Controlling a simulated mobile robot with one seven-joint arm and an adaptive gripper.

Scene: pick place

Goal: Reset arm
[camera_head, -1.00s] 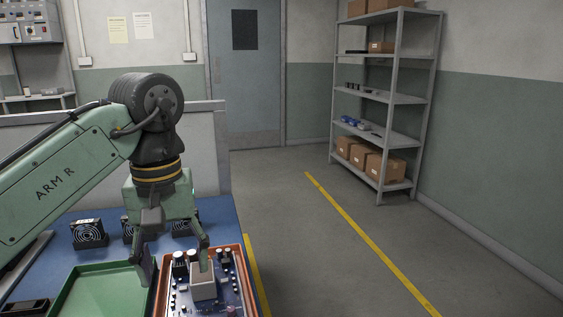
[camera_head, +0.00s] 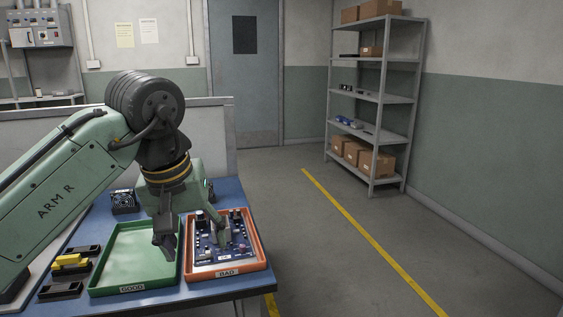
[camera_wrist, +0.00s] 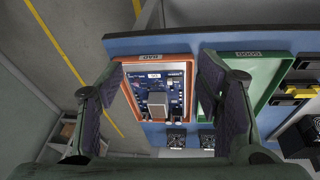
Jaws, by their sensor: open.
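My gripper (camera_head: 192,232) is open and empty, pointing down over the table, with one finger over the green tray's side and the other by the circuit board. In the wrist view its two fingers (camera_wrist: 161,82) stand wide apart with nothing between the pads. The blue circuit board (camera_head: 207,257) lies in the orange tray labelled BAD (camera_head: 229,273); it also shows in the wrist view (camera_wrist: 176,78). A pale grey block (camera_wrist: 157,103) sits on the board, partly hidden by a finger in the head view. The green tray labelled GOOD (camera_head: 133,262) is empty where visible.
Black holders (camera_head: 60,290), one bearing a yellow piece (camera_head: 72,262), lie left of the green tray. A black fan (camera_head: 123,202) stands behind it. A low grey partition (camera_head: 50,126) backs the blue table (camera_head: 205,291). Open floor and a shelf (camera_head: 375,96) lie to the right.

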